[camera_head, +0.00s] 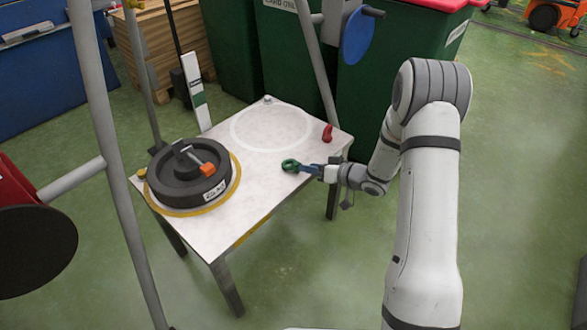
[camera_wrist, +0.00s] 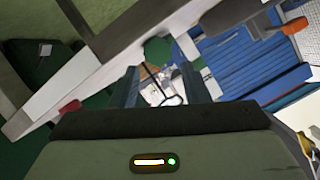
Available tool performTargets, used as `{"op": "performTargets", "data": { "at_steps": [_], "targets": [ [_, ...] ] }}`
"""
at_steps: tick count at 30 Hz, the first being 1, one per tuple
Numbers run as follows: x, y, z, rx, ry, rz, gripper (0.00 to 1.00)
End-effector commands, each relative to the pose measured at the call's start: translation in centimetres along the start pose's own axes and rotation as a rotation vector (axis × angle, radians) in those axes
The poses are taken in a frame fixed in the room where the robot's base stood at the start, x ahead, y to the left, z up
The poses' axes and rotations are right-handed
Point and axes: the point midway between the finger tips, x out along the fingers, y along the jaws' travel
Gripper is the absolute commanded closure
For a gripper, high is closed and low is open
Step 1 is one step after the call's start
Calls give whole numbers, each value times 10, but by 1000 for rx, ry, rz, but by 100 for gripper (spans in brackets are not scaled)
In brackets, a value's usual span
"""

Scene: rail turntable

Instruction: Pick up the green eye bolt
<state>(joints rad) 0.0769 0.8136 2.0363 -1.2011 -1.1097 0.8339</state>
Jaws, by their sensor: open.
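The green eye bolt (camera_head: 290,165) is at the right part of the white table top (camera_head: 255,185), right at the tips of my gripper (camera_head: 298,167). In the wrist view a dark green rounded shape (camera_wrist: 158,50), which looks like the bolt, shows just beyond and between the two fingertips of my gripper (camera_wrist: 160,70). The jaws are open, with a gap between the fingers. I cannot tell whether the fingers touch the bolt. The bolt's lower part is not clear in either view.
A red piece (camera_head: 327,132) stands near the table's right corner. A black turntable (camera_head: 188,178) with an orange-tipped tool on top fills the left end. A pale ring (camera_head: 233,131) marks free table at the back. Grey posts (camera_head: 115,190) and green bins (camera_head: 395,75) surround the table.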

Motion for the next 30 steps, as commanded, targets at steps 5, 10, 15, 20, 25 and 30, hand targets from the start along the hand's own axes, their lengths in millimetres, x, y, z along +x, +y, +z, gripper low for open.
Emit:
{"op": "performTargets", "data": {
  "at_steps": [5, 10, 15, 20, 25, 30],
  "targets": [
    [29, 2, 2, -2, -1, -1, 58],
    [34, 1, -1, -1, -1, 0, 58],
    [33, 1, -1, -1, -1, 0, 64],
    [33, 1, -1, -1, -1, 0, 77],
    [33, 0, -1, -1, -1, 0, 91],
    [33, 0, -1, -1, -1, -1, 100]
  ]
}}
